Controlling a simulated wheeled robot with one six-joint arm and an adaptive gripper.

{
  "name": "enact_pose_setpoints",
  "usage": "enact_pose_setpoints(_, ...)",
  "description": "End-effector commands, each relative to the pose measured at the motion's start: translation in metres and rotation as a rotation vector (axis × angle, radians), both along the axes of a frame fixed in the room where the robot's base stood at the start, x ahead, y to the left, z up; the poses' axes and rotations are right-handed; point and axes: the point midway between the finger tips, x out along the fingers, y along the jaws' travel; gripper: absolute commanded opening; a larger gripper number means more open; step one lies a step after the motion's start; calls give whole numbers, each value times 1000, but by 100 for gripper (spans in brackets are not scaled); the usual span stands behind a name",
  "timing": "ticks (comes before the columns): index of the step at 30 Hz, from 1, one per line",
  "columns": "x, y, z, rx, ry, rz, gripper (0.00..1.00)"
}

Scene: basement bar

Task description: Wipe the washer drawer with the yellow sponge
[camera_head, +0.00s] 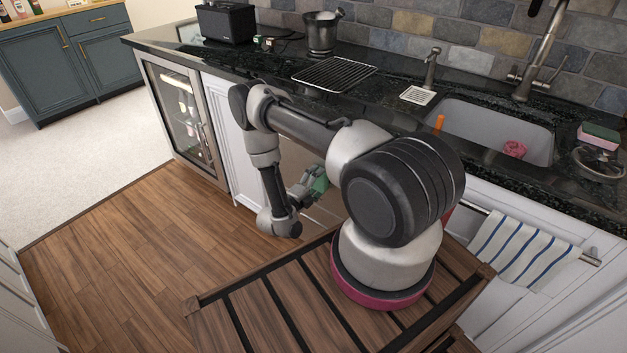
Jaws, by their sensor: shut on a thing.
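My gripper (309,190), greenish and grey, is at the end of my arm, low in front of the cabinets under the counter. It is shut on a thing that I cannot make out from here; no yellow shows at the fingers. A pale, steel-like front (326,213), which may be the washer drawer, shows only in part behind the gripper and my arm. I cannot tell whether the gripper or what it holds touches that front. No yellow sponge can be made out in this view.
A glass-door cooler (182,118) stands left. On the black counter (395,122) are a drying rack (335,74) and a pink-and-green sponge (598,136) beside the sink (490,128). A striped towel (525,248) hangs right. The wood floor (130,240) at left is clear.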

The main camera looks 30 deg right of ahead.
Motion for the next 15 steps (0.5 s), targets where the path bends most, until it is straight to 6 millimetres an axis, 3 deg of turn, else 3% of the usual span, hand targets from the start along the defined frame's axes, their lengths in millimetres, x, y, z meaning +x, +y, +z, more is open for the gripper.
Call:
enact_pose_setpoints(6,-21,-10,0,-1,2,-3,58)
enact_pose_setpoints(15,-33,-15,0,-1,3,-5,58)
